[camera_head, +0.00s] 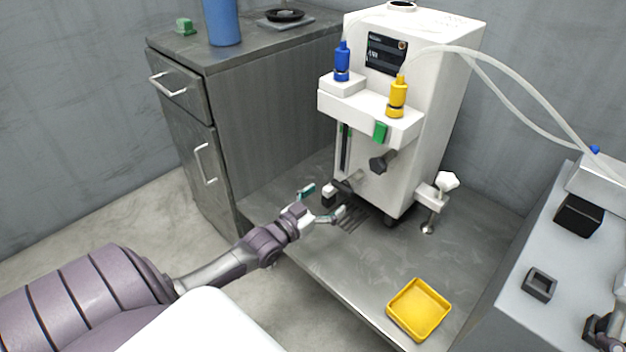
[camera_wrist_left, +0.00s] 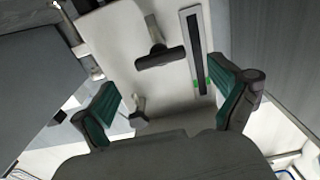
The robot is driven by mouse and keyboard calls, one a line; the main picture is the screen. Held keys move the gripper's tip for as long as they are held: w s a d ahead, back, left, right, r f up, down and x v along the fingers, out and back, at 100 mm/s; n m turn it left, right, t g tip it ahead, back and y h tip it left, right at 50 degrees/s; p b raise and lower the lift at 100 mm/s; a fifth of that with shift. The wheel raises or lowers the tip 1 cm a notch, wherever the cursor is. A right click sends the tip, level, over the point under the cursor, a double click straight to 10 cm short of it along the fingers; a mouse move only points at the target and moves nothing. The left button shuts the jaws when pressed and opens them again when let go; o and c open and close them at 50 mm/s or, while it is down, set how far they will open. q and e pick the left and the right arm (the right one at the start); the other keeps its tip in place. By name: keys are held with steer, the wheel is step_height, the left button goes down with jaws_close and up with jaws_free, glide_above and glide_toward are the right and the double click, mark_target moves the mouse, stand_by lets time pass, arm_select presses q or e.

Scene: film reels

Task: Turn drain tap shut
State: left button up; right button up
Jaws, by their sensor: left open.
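The drain tap (camera_head: 329,195) has a dark bar handle on a grey spout, low on the front of the white machine (camera_head: 437,117). In the left wrist view the dark T-shaped handle (camera_wrist_left: 160,57) shows ahead, between and beyond the two fingers. My left gripper (camera_head: 323,202) is open, with its green-padded fingers on either side of the handle; the same gripper (camera_wrist_left: 168,103) is empty in the wrist view. I cannot tell whether either finger touches the handle. A dark part at the right edge (camera_head: 603,328) seems to be my right gripper, mostly cut off.
A second dark knob (camera_head: 380,163) sits above the tap, and a white knob (camera_head: 447,181) stands at the machine's right. A yellow tray (camera_head: 419,310) lies at the front of the metal bench (camera_head: 350,267). A grey cabinet (camera_head: 270,115) stands left. Hoses run right.

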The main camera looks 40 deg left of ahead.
arm_select(q)
steer(key=s, duration=0.5)
steer(key=shift+s+a, duration=0.25)
steer(key=shift+s, duration=0.15)
